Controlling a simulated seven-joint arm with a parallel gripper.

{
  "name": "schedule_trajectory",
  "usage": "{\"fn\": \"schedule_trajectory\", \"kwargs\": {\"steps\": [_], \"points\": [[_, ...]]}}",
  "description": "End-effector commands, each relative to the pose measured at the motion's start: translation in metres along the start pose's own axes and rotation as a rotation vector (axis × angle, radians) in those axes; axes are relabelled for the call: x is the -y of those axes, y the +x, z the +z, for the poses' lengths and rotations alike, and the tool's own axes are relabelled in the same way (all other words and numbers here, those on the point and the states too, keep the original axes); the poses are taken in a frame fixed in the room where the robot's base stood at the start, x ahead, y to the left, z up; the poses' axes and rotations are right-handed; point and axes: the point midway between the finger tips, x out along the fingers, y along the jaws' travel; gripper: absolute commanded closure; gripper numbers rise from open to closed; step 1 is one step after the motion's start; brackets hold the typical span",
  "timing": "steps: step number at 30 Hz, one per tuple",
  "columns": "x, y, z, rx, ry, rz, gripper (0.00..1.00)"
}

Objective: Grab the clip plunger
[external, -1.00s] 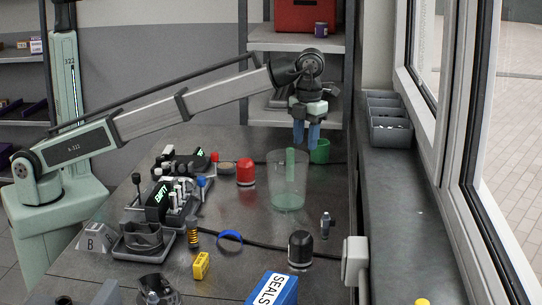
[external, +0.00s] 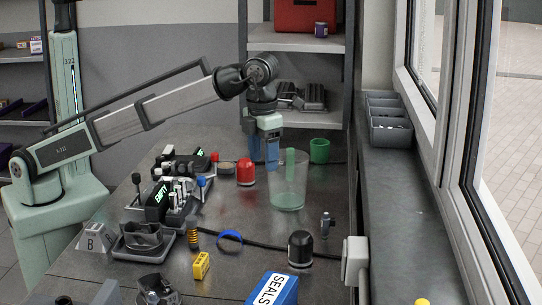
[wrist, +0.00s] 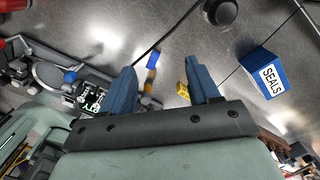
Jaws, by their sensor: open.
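I cannot tell for sure which part is the clip plunger. A small upright grey part with a darker top (external: 326,225), right of the glass jar, may be it; I cannot make it out in the wrist view. My gripper (external: 264,163) is open and empty, with its blue fingers pointing down above the table, just behind and left of the jar. In the wrist view my gripper (wrist: 162,72) shows two blue fingers apart with nothing between them but table and parts farther off.
A tall glass jar (external: 288,190) stands near my gripper. Around are a red dome (external: 245,172), green cup (external: 319,151), black dome (external: 300,248), yellow block (external: 201,266), blue ring (external: 229,238) and SEALS box (external: 272,290). Bare table lies between jar and black dome.

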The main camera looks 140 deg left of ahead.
Motion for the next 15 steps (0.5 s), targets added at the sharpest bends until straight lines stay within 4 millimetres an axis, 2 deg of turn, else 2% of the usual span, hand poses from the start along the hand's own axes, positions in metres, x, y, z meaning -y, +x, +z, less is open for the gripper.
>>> {"fn": "schedule_trajectory", "kwargs": {"steps": [1,6,11,15], "points": [[-0.009,0.002,-0.026,0.005,0.021,-0.007,0.39],[-0.024,0.007,-0.083,0.025,0.074,-0.033,0.39],[-0.042,0.013,-0.122,0.045,0.055,-0.068,0.39],[-0.06,0.021,-0.149,0.059,-0.043,-0.104,0.39]]}}
